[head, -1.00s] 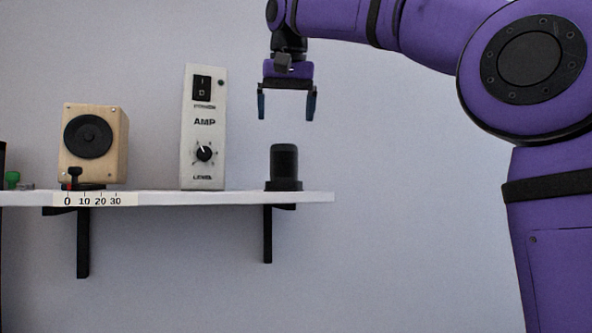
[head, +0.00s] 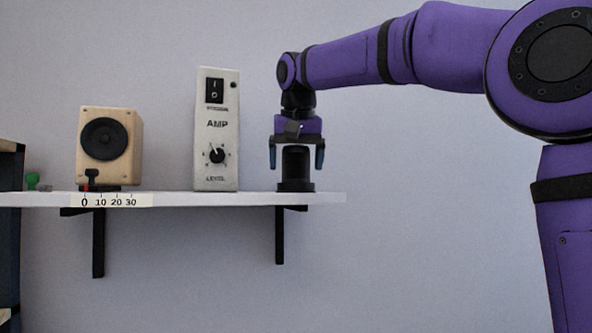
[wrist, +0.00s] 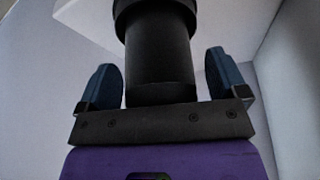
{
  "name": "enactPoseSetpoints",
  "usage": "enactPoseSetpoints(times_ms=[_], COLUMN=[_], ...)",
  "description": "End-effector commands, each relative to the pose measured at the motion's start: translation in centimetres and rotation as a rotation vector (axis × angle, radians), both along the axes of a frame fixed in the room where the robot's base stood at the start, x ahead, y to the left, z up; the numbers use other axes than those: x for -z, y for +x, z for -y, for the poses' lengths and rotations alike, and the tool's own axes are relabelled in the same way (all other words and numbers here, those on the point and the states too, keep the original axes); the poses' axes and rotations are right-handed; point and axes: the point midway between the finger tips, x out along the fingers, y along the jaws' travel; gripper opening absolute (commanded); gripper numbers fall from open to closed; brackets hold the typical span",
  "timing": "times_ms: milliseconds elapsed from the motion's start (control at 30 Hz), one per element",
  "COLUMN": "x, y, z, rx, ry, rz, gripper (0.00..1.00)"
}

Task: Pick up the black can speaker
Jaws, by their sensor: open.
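The black can speaker (head: 296,166) stands upright on a wider dark base near the right end of the white shelf (head: 240,199). My gripper (head: 297,165) points down over it, with one finger on each side of its upper part. The fingers are open, and in the head view a gap shows between each finger and the can. In the wrist view the can (wrist: 158,60) fills the space between the two blue fingers (wrist: 160,80), and its near end is close to the gripper's palm. Whether it touches the palm I cannot tell.
A white AMP box (head: 217,130) with a switch and knob stands just left of the can. A wooden box speaker (head: 110,146) stands farther left behind a scale strip (head: 112,200). A small green item (head: 32,181) is at the far left. Right of the shelf is open.

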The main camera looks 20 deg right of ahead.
Motion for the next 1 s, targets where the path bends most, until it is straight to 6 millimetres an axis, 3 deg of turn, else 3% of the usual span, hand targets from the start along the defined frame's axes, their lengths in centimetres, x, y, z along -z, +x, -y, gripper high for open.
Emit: enactPoseSetpoints(times_ms=[167,467,767,1000], x=[0.0,0.0,-0.2,-1.6], y=[0.0,0.0,0.0,0.0], z=[0.0,0.0,0.0,0.0], rx=[0.0,0.0,0.0,0.001], ry=[0.0,0.0,0.0,0.001], rz=[0.0,0.0,0.002,0.002], gripper=[0.92,0.29,0.29,0.29])
